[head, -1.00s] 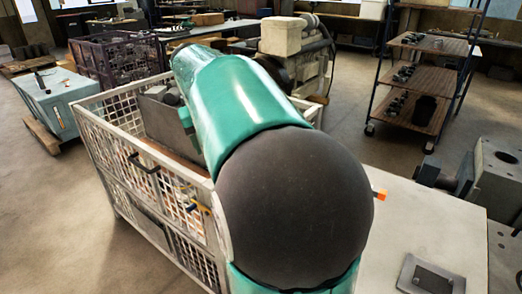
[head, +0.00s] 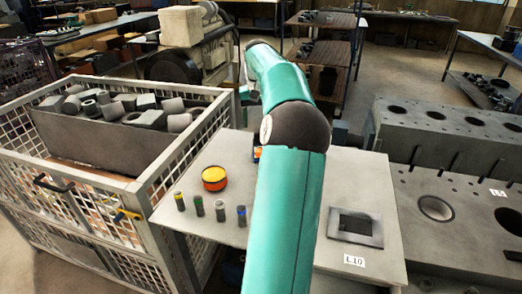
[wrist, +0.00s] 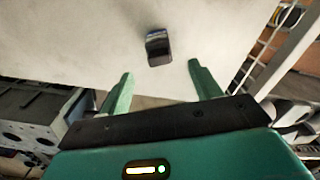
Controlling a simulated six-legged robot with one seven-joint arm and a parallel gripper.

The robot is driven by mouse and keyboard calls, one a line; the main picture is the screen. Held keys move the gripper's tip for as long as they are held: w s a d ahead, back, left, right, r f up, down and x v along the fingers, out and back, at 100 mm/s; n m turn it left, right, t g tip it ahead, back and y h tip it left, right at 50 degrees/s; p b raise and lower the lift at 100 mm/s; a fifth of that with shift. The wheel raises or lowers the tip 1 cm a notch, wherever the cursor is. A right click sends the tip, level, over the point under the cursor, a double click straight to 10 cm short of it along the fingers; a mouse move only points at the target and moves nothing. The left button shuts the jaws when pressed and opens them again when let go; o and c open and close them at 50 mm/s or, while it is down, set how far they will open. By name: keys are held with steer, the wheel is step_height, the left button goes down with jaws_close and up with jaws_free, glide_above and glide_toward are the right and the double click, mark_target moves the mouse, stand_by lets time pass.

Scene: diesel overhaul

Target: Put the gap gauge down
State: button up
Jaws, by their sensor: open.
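A small dark block with a blue band (wrist: 158,47), which I take to be the gap gauge, lies on the pale tabletop in the wrist view. My gripper (wrist: 160,85) is open and empty, with its two green fingers apart. The block is beyond the fingertips, roughly in line with the space between them, and does not touch them. In the head view my arm hides the gripper. A small dark, blue and orange thing (head: 257,153) shows beside my arm there; I cannot tell whether it is the same block.
The pale table (head: 225,228) holds an orange and yellow round tin (head: 214,178), several small cylinders, a dark recessed plate (head: 355,240) and an L10 label (head: 354,261). A mesh cage (head: 160,190) with metal parts stands left. Large engine blocks (head: 460,185) stand right.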

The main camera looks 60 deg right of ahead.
step_height(320, 180, down, 5)
steer(key=shift+f, duration=0.1)
step_height(320, 180, down, 4)
steer(key=shift+s+d+f, duration=0.1)
steer(key=shift+f, duration=0.45)
jaws_close()
steer(key=shift+r, duration=0.15)
